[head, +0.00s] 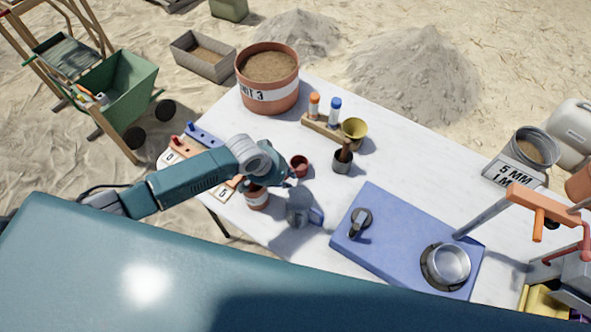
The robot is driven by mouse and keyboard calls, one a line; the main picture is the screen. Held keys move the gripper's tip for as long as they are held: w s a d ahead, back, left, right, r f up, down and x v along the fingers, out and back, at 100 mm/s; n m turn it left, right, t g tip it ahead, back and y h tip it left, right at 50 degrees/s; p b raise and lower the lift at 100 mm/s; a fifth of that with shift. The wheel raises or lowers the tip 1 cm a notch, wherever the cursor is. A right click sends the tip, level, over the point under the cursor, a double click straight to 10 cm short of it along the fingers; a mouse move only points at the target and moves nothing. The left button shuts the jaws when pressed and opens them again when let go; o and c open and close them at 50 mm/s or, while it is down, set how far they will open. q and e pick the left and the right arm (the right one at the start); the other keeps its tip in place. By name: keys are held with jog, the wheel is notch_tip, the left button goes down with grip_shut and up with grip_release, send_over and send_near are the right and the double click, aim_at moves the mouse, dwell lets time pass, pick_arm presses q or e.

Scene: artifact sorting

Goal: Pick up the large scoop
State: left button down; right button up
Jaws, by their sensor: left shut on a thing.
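My left gripper (287,180) is over the near left part of the white table, its fingers pointing down and to the right. It is shut on what looks like the large scoop, a grey rounded piece (298,208) just below the fingertips. A small blue part (316,216) shows at its right side; I cannot tell whether it belongs to the scoop. The fingers hide where they meet it, and I cannot tell whether it touches the table. A small red cup (300,164) stands close behind the fingertips. My right gripper is not in view.
A dark cup (342,163), a brass funnel-like piece (355,128) and a vial rack (326,131) stand farther back. A blue panel (385,235) with a metal bowl lies right. A large sand bucket (268,90) is at the back.

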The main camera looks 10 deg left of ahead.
aim_at(287, 178)
pick_arm(q)
jog(key=shift+r, duration=0.1)
notch_tip(287, 178, up, 20)
jog(key=b, duration=0.3)
dwell(0.3)
